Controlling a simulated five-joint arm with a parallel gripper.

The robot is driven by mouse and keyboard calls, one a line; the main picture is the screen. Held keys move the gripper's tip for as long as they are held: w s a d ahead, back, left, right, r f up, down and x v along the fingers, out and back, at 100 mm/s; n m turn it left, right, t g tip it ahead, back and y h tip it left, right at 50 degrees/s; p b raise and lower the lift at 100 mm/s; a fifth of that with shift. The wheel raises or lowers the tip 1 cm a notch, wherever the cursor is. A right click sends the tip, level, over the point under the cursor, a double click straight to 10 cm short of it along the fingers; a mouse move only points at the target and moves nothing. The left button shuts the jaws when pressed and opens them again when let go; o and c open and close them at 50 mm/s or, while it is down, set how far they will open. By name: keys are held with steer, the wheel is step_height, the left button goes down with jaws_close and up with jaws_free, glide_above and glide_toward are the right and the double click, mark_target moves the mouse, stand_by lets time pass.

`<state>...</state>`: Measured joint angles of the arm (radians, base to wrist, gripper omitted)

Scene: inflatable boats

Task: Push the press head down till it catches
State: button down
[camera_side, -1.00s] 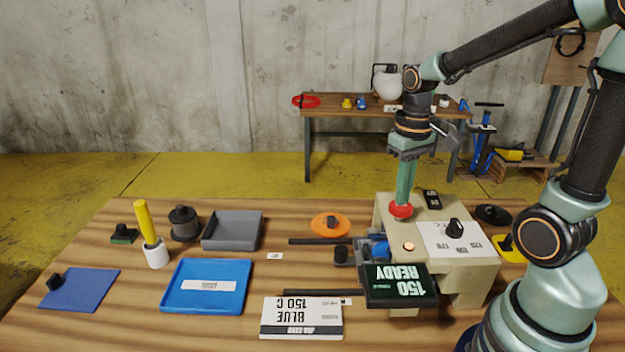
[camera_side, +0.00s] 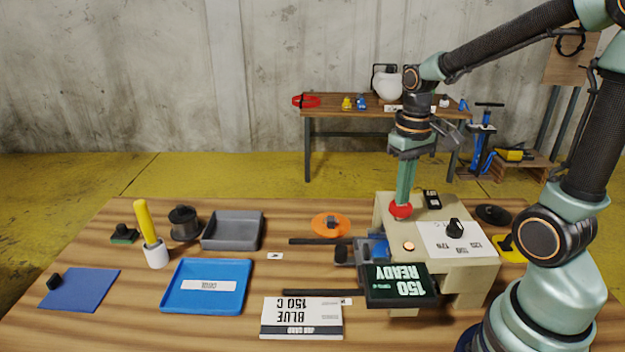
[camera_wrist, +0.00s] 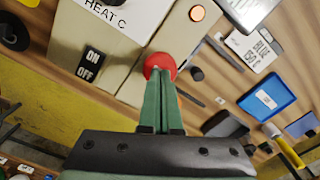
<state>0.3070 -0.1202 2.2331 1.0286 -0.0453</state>
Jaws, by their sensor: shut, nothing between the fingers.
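My gripper (camera_side: 402,205) is shut and empty, pointing down, with its fingertips at the red round knob (camera_side: 400,210) on top of the beige press machine (camera_side: 465,268). In the wrist view the green fingers (camera_wrist: 160,130) meet the red knob (camera_wrist: 160,66); they appear to touch it. The machine's dark display (camera_side: 400,284) reads 150 READY, upside down in the side view. A small lamp (camera_wrist: 197,13) glows orange. A blue piece (camera_side: 376,248) sits at the machine's left side. The press head itself is mostly hidden, so I cannot tell its height.
A heat dial (camera_side: 455,228) and an ON/OFF switch (camera_side: 432,199) are on the machine's top. A job card (camera_side: 302,317) reads BLUE 150 C. A blue tray (camera_side: 207,303), grey tray (camera_side: 232,231) and yellow-handled tool (camera_side: 145,222) stand left.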

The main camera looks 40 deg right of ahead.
steer(key=shift+f, duration=0.9)
steer(key=shift+r, duration=3.1)
steer(key=a+r+n+t, duration=0.3)
steer(key=a+t, duration=0.2)
steer(key=a, duration=0.4)
steer(key=shift+s+r+t, duration=0.15)
steer(key=shift+s+t, duration=0.1)
steer(key=shift+t, duration=0.05)
steer(key=shift+a, duration=0.1)
stand_by(2.0)
